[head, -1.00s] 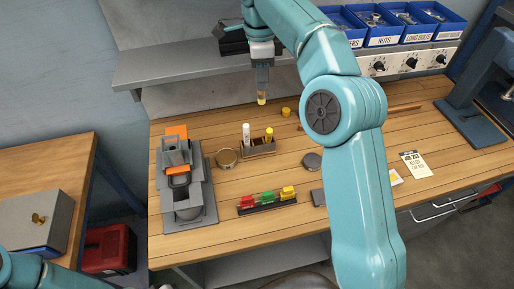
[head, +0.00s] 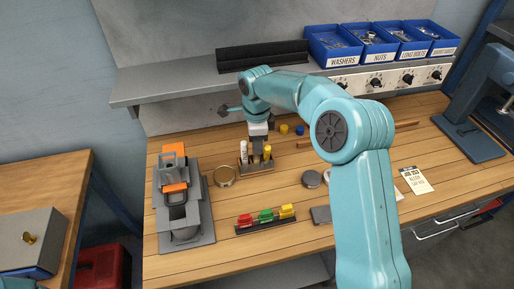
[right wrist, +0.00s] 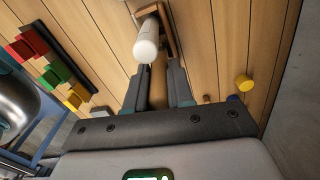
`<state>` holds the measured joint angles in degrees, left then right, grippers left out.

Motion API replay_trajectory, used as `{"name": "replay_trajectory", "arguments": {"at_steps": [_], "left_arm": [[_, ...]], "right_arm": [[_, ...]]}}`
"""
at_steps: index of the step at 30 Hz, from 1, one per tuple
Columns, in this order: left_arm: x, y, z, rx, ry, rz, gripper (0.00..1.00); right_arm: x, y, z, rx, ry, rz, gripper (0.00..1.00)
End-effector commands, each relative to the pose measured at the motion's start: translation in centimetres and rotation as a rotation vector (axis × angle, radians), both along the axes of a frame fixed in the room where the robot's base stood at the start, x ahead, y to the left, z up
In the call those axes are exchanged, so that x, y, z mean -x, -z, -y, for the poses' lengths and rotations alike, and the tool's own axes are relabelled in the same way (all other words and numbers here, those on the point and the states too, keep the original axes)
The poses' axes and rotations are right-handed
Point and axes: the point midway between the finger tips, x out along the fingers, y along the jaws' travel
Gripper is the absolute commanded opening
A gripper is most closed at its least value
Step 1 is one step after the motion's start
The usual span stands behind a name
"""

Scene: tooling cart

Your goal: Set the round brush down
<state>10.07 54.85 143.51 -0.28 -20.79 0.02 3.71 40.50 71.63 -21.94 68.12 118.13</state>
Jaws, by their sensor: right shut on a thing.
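My right gripper (head: 257,146) points down over the small wooden holder (head: 259,168) in the head view. It is shut on the round brush, mostly hidden in that view; in the right wrist view a tan part of the brush (right wrist: 158,82) shows between the fingers (right wrist: 157,68). The white piece (right wrist: 146,42) is close to the fingertips in the right wrist view. I cannot tell if the brush touches the holder's bottom. My left gripper is out of view.
A rack of red, green and yellow pieces (head: 265,222) is in front. A yellow cap (head: 284,129) and a blue cap (head: 299,130) lie behind. A shelf (head: 180,88) overhangs the back.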

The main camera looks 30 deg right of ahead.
Motion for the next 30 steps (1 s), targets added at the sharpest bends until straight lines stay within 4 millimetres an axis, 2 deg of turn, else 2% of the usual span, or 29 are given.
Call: {"name": "replay_trajectory", "arguments": {"at_steps": [3, 5, 17, 18, 20, 21, 30], "left_arm": [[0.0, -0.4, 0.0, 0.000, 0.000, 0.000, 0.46], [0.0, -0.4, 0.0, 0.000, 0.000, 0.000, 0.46], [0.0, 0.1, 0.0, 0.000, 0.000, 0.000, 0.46], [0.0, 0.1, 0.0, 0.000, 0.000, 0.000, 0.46], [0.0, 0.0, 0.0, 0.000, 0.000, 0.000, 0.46], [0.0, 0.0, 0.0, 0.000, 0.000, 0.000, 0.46], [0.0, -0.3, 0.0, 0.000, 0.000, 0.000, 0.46]], "right_arm": [[0.1, 1.8, 0.0, -0.001, 0.000, -0.004, 0.00], [0.0, 2.3, 0.0, 0.000, 0.001, -0.001, 0.00], [0.0, 3.0, 0.0, 0.000, 0.000, 0.000, 0.00], [0.0, 3.0, 0.0, 0.000, 0.000, 0.000, 0.25], [0.0, 2.9, 0.0, 0.000, 0.000, 0.000, 0.45], [0.0, 2.9, 0.0, 0.000, 0.000, 0.000, 0.48], [0.0, 2.5, 0.0, 0.000, 0.000, 0.000, 0.48]]}}
